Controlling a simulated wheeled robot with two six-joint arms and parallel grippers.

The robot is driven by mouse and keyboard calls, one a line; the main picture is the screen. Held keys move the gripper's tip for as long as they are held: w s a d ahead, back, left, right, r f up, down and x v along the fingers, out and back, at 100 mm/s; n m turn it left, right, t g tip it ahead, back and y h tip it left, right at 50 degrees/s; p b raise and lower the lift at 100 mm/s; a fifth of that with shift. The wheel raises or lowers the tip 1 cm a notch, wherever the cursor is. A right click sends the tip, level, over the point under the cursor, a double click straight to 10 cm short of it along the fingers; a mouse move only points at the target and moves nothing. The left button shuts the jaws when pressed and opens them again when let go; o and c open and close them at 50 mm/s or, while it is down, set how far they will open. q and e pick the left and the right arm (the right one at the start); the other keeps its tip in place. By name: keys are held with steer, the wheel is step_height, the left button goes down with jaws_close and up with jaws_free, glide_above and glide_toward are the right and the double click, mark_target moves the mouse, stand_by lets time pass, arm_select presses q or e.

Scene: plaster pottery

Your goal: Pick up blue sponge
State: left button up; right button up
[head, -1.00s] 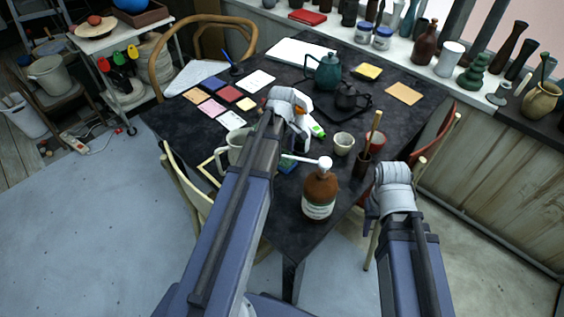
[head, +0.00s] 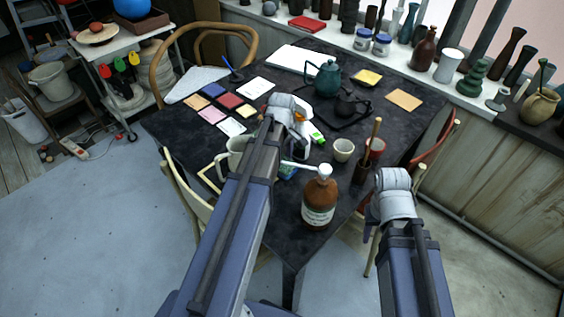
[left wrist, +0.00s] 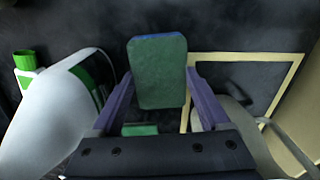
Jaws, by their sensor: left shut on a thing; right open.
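The blue sponge (left wrist: 158,75) shows a green face and a blue edge in the left wrist view. It stands upright between the purple fingers of my left gripper (left wrist: 158,92), which is shut on it. In the head view, a small blue-green patch (head: 287,173) shows beside my left arm, left of the brown bottle; the arm hides most of that spot and the fingers. My right gripper (head: 374,212) is off the table's right front edge, open, its fingers mostly hidden.
A brown pump bottle (head: 319,203) stands close to the right of the left gripper. A white and green spray bottle (left wrist: 60,115) is at its left in the wrist view. A cup (head: 343,149), teapot (head: 324,78) and colored tiles (head: 231,100) are on the dark table.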

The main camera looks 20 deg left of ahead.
arm_select(q)
step_height(320, 180, up, 10)
steer(key=p, duration=1)
steer(key=o, duration=0.7)
steer(key=c, duration=0.6)
